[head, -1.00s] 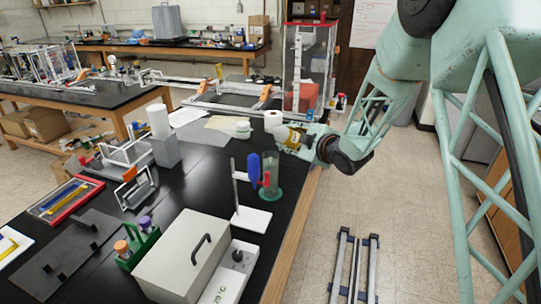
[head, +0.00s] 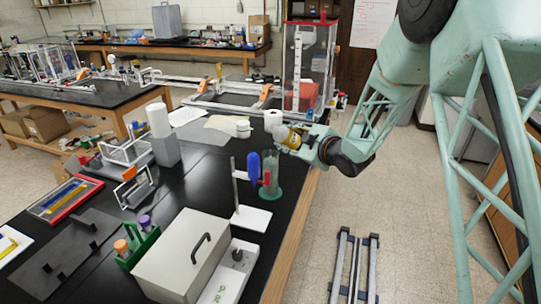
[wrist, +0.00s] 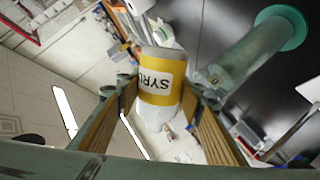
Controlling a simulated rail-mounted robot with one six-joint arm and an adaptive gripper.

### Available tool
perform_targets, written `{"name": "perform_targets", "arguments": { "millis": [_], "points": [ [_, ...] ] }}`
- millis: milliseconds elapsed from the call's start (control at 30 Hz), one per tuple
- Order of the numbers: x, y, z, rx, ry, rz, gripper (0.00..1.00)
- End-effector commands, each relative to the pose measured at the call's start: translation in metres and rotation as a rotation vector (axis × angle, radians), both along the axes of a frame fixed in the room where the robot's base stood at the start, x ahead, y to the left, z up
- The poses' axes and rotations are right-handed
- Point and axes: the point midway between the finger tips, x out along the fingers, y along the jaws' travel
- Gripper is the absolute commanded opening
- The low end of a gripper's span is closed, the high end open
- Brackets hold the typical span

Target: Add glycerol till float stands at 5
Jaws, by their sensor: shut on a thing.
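My gripper (head: 298,138) is shut on a bottle with a yellow label (wrist: 161,84), held above the bench's right edge. The label letters I can read are "SYR", upside down in the wrist view. A clear cylinder with a green base (head: 272,176) stands on the bench in front of and to the left of my gripper. It also shows at the upper right of the wrist view (wrist: 255,50). A stand with a white base (head: 250,218) is beside it, with a blue part (head: 253,166) and a red part at the cylinder. The float and its reading cannot be made out.
A grey box with a handle (head: 180,262) and a green tube rack (head: 140,248) are nearer. A tall clear case (head: 312,65) stands at the back.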

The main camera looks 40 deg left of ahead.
Motion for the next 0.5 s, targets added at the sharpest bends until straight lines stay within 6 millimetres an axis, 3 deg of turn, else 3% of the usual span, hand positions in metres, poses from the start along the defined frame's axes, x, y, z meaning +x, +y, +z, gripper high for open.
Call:
{"name": "perform_targets", "arguments": {
  "millis": [167, 500],
  "points": [
    [-0.0017, 0.0011, -0.0066, 0.040, 0.060, 0.000, 0.22],
    [-0.0025, 0.0018, 0.0013, 0.116, 0.170, -0.001, 0.22]
  ]
}}
